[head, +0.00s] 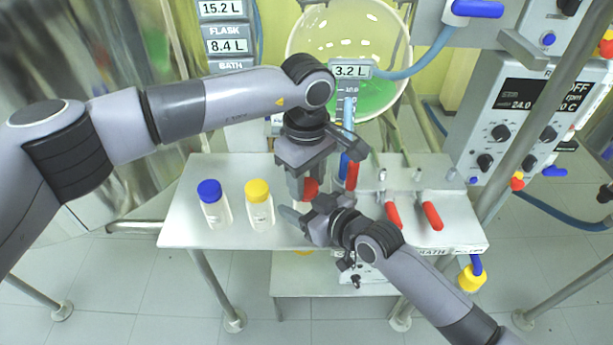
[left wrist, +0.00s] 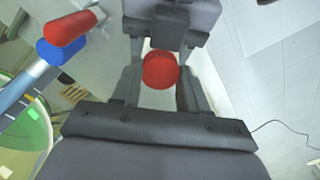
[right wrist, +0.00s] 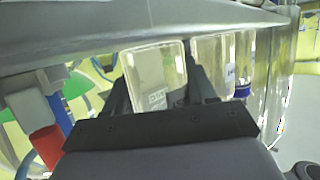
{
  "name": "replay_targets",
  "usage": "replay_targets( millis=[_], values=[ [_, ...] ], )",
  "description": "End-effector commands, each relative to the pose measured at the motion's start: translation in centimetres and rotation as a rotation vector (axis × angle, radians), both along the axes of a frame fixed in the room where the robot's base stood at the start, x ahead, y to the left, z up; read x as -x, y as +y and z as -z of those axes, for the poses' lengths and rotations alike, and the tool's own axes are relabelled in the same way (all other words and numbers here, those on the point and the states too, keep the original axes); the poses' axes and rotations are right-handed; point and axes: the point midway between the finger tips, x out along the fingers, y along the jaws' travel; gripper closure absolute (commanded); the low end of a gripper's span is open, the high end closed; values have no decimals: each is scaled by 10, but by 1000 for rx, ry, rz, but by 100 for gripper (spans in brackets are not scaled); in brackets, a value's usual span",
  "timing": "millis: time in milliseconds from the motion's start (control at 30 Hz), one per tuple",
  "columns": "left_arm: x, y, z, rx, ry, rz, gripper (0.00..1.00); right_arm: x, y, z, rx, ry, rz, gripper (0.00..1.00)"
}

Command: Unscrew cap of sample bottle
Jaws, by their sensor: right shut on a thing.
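The red cap (head: 311,187) of a sample bottle shows between my grippers over the bench in the head view. In the left wrist view the red cap (left wrist: 160,70) sits between the two fingers. My left gripper (head: 304,190) points down from above and is open, one finger on each side of the cap. My right gripper (head: 304,214) reaches in from the front right, low at the bottle, and is shut on it. In the right wrist view the clear, labelled bottle body (right wrist: 155,75) is between the fingers. The grippers hide most of the bottle in the head view.
A blue-capped bottle (head: 213,204) and a yellow-capped bottle (head: 260,205) stand on the white bench (head: 185,235) to the left. Red-handled valves (head: 432,215) stand at the right. A round glass vessel (head: 350,40) with green liquid is behind. The bench's front left is clear.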

Motion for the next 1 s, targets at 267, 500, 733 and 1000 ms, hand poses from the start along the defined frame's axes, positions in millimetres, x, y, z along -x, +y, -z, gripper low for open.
replay_targets(
  millis=[267,500,733,1000],
  values=[
    [0,0,0,0,0,-89,94,0,0,0,0,1,0,100],
    [0,0,-1,1,1,-282,94,0,0,0,0,1,0,100],
    [0,0,-1,1,0,-295,94,0,0,0,0,1,0,100],
    [0,0,-1,1,1,-293,32,0,0,0,0,1,0,100]
  ],
)
